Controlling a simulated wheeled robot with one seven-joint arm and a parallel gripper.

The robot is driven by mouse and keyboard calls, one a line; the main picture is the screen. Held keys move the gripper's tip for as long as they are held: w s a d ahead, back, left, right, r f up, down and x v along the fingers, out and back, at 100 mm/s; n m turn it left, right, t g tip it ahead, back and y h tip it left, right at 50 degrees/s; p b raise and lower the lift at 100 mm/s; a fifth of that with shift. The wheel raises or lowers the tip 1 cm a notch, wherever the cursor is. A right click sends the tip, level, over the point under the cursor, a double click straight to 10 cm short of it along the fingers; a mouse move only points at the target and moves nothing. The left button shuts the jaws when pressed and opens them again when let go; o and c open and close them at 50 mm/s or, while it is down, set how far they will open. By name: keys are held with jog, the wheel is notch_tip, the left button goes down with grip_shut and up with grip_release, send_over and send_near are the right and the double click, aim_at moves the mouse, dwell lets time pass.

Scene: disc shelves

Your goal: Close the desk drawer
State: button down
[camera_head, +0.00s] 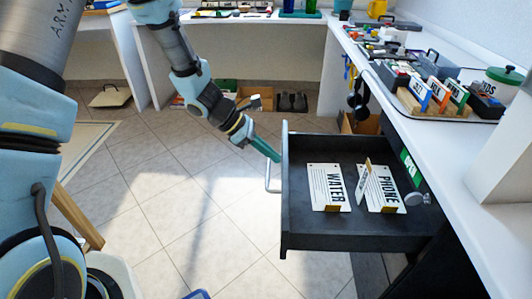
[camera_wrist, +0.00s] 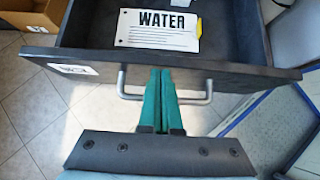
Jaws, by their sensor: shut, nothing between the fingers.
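The dark desk drawer (camera_head: 340,234) is pulled out from under the white desk on the right. It holds a WATER card (camera_head: 327,187) and a PHONE card (camera_head: 383,188). Its grey bar handle (camera_head: 270,176) is on the front face, toward the left. In the wrist view the drawer front (camera_wrist: 225,72) lies ahead, with the handle (camera_wrist: 190,100) across the green fingers. My gripper (camera_head: 277,158) is at the drawer front by the handle, its fingers together with nothing between them. In the wrist view the fingertips (camera_wrist: 160,72) reach the drawer front; contact is not certain.
The white desk (camera_head: 440,150) runs along the right, with a tray of labelled holders (camera_head: 430,95) on it. Headphones (camera_head: 357,100) hang at its edge. A cardboard box (camera_head: 360,124) stands behind the drawer. Tiled floor (camera_head: 170,190) left of the drawer is clear.

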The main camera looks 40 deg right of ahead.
jog(key=shift+d, duration=0.1)
jog(key=s+d+p, duration=0.3)
jog(key=s+d, duration=1.4)
jog(key=d, duration=0.4)
jog(key=shift+s, duration=0.25)
jog(key=shift+d, duration=0.1)
